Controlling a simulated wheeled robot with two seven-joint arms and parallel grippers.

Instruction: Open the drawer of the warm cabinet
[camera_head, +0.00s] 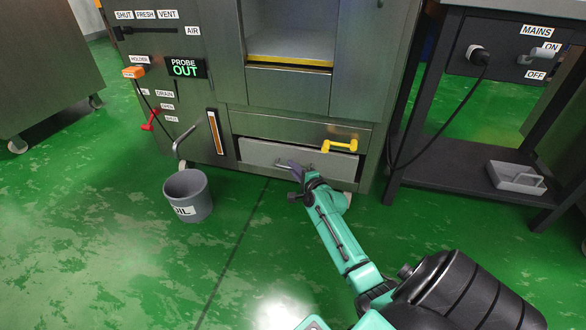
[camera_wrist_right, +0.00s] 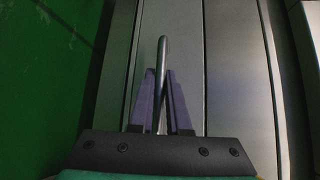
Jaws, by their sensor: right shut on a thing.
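The cabinet (camera_head: 291,90) is a grey metal unit with an open, shelf-like recess above. Low in its front is a pale grey drawer front (camera_head: 257,152) with a thin metal bar handle (camera_head: 310,165). The drawer looks closed or nearly so. My right gripper (camera_head: 294,165) reaches in from the lower right and is at this handle. In the right wrist view, the purple fingers of my right gripper (camera_wrist_right: 161,88) are shut on the handle (camera_wrist_right: 163,55), with the pale drawer front (camera_wrist_right: 182,40) behind. My left gripper does not show.
A yellow lever (camera_head: 341,147) sits just above the drawer's right side. A grey bucket (camera_head: 188,195) stands on the floor to the left, below a bent pipe (camera_head: 183,141). A black-framed bench (camera_head: 455,170) holds a grey tray (camera_head: 516,177) at right. Green floor in front is clear.

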